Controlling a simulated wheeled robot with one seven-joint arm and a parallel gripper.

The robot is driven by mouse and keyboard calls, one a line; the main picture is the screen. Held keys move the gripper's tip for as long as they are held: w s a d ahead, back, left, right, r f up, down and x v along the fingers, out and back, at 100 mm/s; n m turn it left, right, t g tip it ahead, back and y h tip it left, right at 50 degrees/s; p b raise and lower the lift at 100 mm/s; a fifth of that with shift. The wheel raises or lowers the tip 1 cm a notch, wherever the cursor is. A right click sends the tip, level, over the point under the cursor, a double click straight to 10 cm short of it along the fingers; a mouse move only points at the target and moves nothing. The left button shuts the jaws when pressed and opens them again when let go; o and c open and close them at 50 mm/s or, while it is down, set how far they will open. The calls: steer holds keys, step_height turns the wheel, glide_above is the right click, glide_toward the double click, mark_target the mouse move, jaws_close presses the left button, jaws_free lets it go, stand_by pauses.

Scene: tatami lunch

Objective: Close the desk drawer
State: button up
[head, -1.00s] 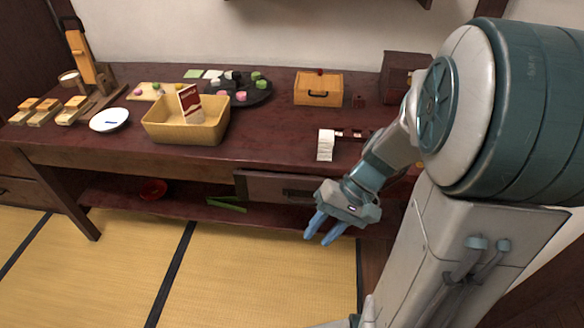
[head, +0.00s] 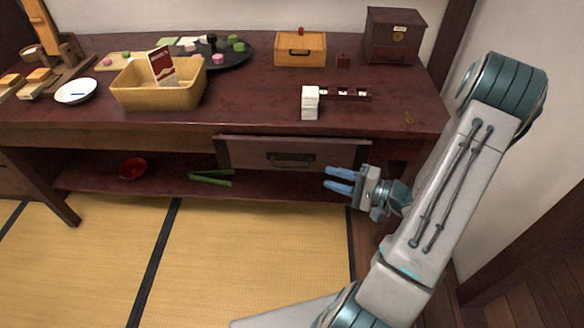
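The desk (head: 230,111) is dark red wood and stands against the wall. Its drawer (head: 245,151) is under the top at the right, with a brownish front and a dark handle (head: 292,159). The drawer front appears to stand a little out from the desk; how far is hard to tell. My gripper (head: 333,180) is in front of the desk, below and right of the handle, with its blue fingers pointing left. The fingers are apart with nothing between them. I cannot tell that they touch the drawer.
A tan basket (head: 150,98), a white plate (head: 76,92), a small orange chest (head: 300,48) and a dark box (head: 394,36) stand on the desk. A red bowl (head: 133,168) and green sticks (head: 212,178) lie on the lower shelf. The tatami floor (head: 250,255) in front is clear.

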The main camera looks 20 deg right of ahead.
mark_target(292, 167)
steer(key=b+x, duration=0.1)
steer(key=x, duration=1.1)
steer(key=shift+w+a, duration=0.15)
steer(key=shift+a, duration=0.1)
jaws_close()
